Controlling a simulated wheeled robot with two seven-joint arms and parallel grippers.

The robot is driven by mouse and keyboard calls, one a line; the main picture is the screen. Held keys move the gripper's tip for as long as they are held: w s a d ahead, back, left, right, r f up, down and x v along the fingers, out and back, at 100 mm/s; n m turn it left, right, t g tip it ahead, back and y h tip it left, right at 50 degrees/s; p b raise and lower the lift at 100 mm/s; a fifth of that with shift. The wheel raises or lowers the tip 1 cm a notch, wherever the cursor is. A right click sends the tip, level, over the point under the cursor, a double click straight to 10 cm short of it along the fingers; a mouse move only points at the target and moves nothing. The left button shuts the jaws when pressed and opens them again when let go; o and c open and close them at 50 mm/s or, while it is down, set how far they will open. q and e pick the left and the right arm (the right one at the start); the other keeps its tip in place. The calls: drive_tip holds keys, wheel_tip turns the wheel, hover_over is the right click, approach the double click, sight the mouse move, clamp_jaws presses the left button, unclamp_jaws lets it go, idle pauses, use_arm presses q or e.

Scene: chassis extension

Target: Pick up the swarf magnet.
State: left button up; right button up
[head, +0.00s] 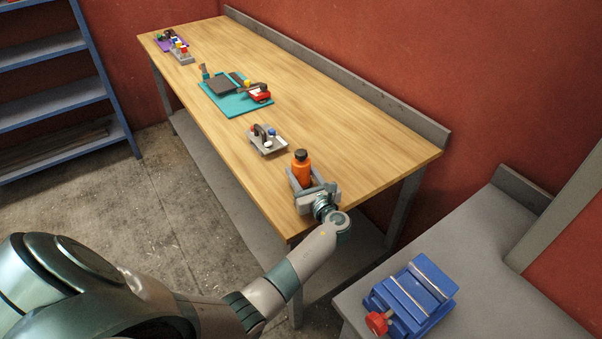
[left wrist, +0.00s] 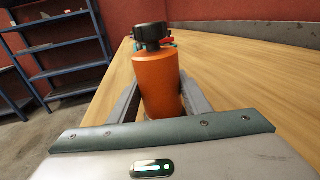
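I cannot tell for sure which object is the swarf magnet. A small red block with a dark top (head: 260,95) lies on the teal mat (head: 218,100). A dark arched piece (head: 260,131) stands on a small grey tray (head: 268,152). My left gripper (head: 306,178) is at the near end of the wooden bench, its fingers apart on either side of an upright orange bottle with a black cap (head: 302,170). The bottle fills the middle of the left wrist view (left wrist: 158,85); its base is hidden by the gripper body. My right gripper is out of view.
The wooden bench (head: 330,115) has clear surface right of the trays and a raised back edge. A blue vise (head: 412,295) stands on a grey table at lower right. Blue shelves (head: 50,95) stand at left.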

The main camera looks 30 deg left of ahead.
sight(307, 166)
use_arm(q)
drive_tip(key=shift+c, duration=1)
drive_tip(key=shift+r, duration=0.15)
drive_tip(key=shift+r, duration=0.55)
drive_tip(key=r, duration=0.1)
drive_tip(key=d+r+b, duration=0.1)
drive_tip(key=r, duration=0.1)
drive_tip(key=shift+w, duration=0.2)
drive_tip(key=w+d+r+b, duration=0.3)
drive_tip(key=d+r, duration=0.3)
drive_tip(key=d, duration=0.4)
drive_tip(key=shift+w+r+b, duration=0.2)
drive_tip(key=shift+r+b, duration=0.1)
drive_tip(key=shift+r, duration=0.05)
